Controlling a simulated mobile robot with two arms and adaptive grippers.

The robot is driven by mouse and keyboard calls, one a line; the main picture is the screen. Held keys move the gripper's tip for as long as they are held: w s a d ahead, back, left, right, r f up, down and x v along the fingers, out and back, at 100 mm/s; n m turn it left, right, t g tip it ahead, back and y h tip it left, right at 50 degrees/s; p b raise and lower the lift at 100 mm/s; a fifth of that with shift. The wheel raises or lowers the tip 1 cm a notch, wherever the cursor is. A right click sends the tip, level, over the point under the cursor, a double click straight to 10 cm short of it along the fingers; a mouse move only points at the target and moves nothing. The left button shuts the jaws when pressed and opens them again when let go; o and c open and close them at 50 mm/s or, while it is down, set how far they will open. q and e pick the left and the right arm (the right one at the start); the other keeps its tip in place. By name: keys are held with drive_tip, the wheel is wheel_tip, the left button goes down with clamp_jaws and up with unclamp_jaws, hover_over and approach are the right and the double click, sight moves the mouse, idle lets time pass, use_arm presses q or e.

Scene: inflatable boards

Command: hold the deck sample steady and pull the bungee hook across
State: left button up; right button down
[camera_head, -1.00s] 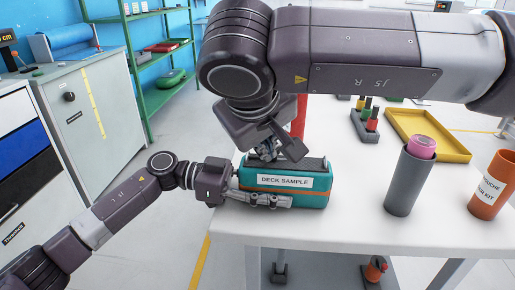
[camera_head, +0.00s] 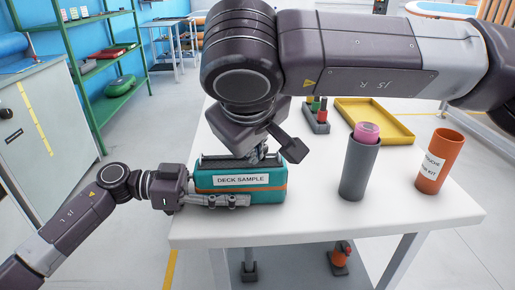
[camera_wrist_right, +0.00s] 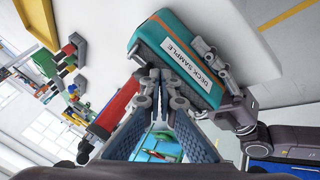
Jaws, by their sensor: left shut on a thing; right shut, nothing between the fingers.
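The deck sample (camera_head: 268,181) is a teal block with an orange band, a white label and a dark strip on top. It lies on the white table near its left edge and also shows in the right wrist view (camera_wrist_right: 238,58). My left gripper (camera_head: 222,200) is shut on it from the left, one finger along its front face. My right gripper (camera_head: 260,154) is shut and empty above the right part of the sample's top; its closed fingers show in the right wrist view (camera_wrist_right: 160,88). I cannot make out the bungee hook.
A grey cylinder with a pink roll (camera_head: 359,168) and an orange cup (camera_head: 436,162) stand to the right on the table (camera_head: 310,218). A yellow tray (camera_head: 375,123) and a grey holder (camera_head: 316,122) are behind. A red object (camera_wrist_right: 115,103) lies beside the sample in the wrist view.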

drive_tip(key=s+a+f+v, duration=0.1)
drive_tip(key=v, duration=1)
drive_tip(key=shift+s+a, duration=0.25)
drive_tip(key=shift+a, duration=0.15)
drive_tip(key=shift+r, duration=0.15)
use_arm(q)
drive_tip(key=o, duration=0.9)
drive_tip(key=shift+o, duration=0.2)
drive_tip(key=shift+a, duration=0.1)
